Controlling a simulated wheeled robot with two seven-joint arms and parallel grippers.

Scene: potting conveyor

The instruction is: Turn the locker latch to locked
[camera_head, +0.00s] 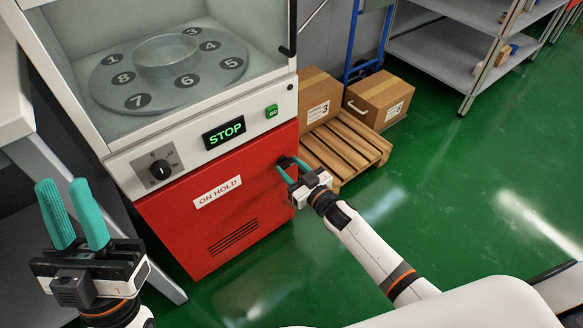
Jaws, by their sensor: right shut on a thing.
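The red locker (215,228) is the lower part of a white machine and bears an "ON HOLD" label (217,192). A dark latch (286,162) sits near its upper right edge. My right gripper (289,165) is at the latch with its teal fingers shut on it. The fingers and gripper body partly hide the latch, so its exact angle is hard to tell. My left gripper (63,185) is at the lower left, fingers pointing up, open and empty, apart from the locker.
Above the locker are a dial (160,169), a lit "STOP" display (224,132) and a green "GO" button (271,111). A wooden pallet (349,146) with cardboard boxes (379,99) stands close right of the locker. Green floor (470,200) is clear further right.

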